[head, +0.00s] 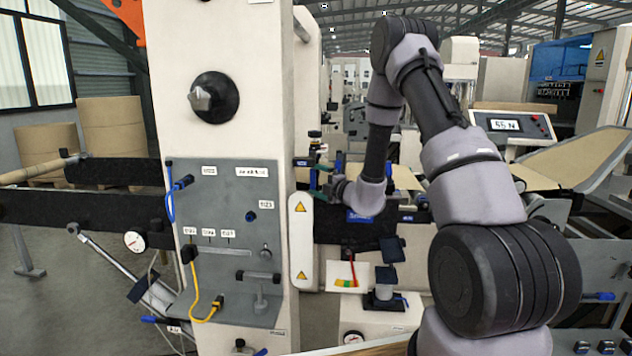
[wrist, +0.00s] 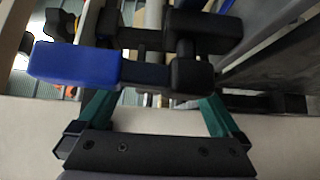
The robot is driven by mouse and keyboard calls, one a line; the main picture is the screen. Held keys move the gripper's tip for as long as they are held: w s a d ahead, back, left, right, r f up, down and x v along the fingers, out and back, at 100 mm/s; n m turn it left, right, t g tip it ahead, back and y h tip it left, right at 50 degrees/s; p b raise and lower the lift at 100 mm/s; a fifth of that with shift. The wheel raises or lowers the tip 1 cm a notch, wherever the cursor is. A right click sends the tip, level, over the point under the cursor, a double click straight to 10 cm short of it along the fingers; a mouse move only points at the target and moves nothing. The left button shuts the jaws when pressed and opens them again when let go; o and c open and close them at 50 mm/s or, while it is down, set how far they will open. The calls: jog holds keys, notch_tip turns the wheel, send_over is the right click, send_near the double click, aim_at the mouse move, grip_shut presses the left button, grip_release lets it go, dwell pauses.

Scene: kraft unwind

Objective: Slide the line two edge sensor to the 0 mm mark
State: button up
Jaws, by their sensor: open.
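My gripper (head: 325,172) is open, its two teal fingers pointing at a small mechanism beside the tall cream cabinet. In the wrist view my gripper (wrist: 156,100) has its fingers spread wide. Just past the fingertips is a black slider-like body (wrist: 190,74) with a blue block (wrist: 75,65) on its left side. This may be an edge sensor, but no line label is readable on it. A second black bar (wrist: 200,30) with a knob lies above it. I cannot tell whether the fingers touch anything. No 0 mm mark or scale is legible.
The cream cabinet (head: 220,60) with a grey control panel (head: 225,260) stands left of my gripper. A white guard with warning triangles (head: 301,240) is close below it. Brown web (head: 580,158) and a readout console (head: 510,125) are at right.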

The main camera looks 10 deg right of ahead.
grip_shut()
jog(key=shift+s+a, duration=0.25)
jog(key=shift+s, duration=0.45)
grip_release()
jog(key=v, duration=1)
jog(key=shift+s+d, duration=0.15)
jog(key=shift+s, duration=0.2)
